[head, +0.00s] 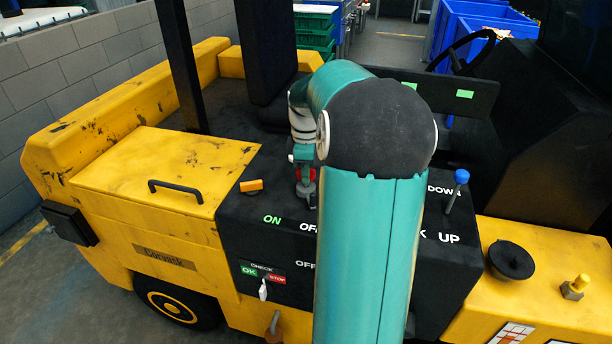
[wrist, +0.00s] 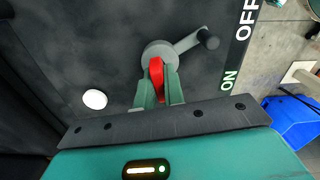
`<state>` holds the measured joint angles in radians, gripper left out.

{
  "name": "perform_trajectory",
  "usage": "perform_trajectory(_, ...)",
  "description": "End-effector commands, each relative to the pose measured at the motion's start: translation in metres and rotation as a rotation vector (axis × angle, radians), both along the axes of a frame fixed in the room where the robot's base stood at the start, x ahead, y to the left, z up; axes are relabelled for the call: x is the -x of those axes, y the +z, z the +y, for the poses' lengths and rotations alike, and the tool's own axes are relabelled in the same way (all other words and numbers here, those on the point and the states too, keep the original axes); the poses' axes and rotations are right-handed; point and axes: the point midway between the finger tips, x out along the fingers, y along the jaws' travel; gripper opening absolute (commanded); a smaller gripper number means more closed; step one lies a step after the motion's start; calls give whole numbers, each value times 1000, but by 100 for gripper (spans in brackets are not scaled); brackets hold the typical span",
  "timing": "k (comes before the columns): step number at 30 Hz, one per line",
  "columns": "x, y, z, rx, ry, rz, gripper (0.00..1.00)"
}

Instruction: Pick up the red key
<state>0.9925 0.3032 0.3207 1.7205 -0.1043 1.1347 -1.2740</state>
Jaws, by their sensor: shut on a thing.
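The red key (wrist: 157,72) is upright in the wrist view, between the two green fingers of my gripper (wrist: 158,90). My gripper is shut on it. The key's far end meets a round grey fitting (wrist: 157,49) on the black panel; I cannot tell whether it is still seated there or just above it. In the head view my gripper (head: 305,185) is at the panel near the ON and OFF labels, partly hidden by my arm. A bit of red (head: 313,175) shows beside it.
A grey lever with a black knob (wrist: 207,38) sticks out beside the fitting. A white round knob (wrist: 95,99) is to the left. On the yellow vehicle, an orange switch (head: 251,185) and a blue-topped lever (head: 458,186) rise near the panel.

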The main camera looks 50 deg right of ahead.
Motion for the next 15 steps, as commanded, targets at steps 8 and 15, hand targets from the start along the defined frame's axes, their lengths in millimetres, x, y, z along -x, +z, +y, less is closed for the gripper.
perform_trajectory(8,-3,42,19,3,4,-3,0)
perform_trajectory(15,-8,83,53,3,3,-3,0)
